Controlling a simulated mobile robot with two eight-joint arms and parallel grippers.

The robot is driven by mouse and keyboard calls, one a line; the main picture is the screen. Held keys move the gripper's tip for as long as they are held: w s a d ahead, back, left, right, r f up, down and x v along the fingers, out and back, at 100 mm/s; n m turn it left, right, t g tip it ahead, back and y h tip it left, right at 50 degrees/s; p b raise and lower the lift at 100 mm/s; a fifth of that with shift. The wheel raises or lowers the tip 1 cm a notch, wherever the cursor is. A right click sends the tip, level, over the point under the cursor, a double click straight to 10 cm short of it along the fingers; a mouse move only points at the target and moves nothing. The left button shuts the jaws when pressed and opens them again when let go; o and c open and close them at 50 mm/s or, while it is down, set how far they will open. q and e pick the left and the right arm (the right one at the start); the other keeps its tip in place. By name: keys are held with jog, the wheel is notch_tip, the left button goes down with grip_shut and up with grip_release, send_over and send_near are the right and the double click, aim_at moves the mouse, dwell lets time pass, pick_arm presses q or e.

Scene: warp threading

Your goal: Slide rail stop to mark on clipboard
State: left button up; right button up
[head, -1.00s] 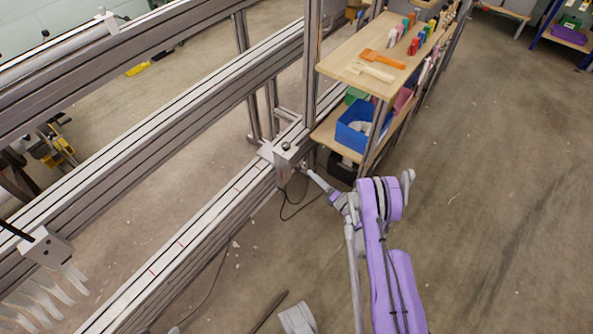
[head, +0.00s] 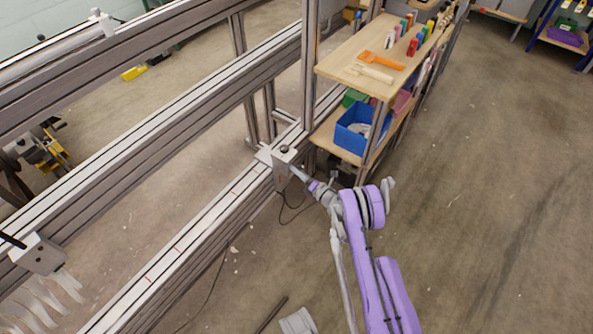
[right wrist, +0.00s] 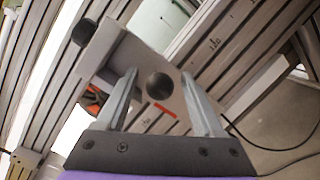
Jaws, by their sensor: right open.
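The rail stop (head: 284,165), a grey metal block with a dark knob on top, sits on the lower rail (head: 205,222) near the upright post. My right gripper (head: 297,172) is at the stop's right side. In the right wrist view, my open fingers (right wrist: 160,82) stand either side of the block's face (right wrist: 140,62), which has a round dark hole; contact is unclear. A red line (right wrist: 162,108) shows between the fingers. My left gripper and the clipboard are not visible.
A wooden shelf unit (head: 340,68) with an orange tool and a blue bin (head: 360,128) stands just beyond the stop. Another block (head: 38,252) with a black rod is at the left, above pale curved strips. Open floor lies to the right.

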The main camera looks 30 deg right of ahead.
grip_shut()
dwell(0.3)
dwell(1.1)
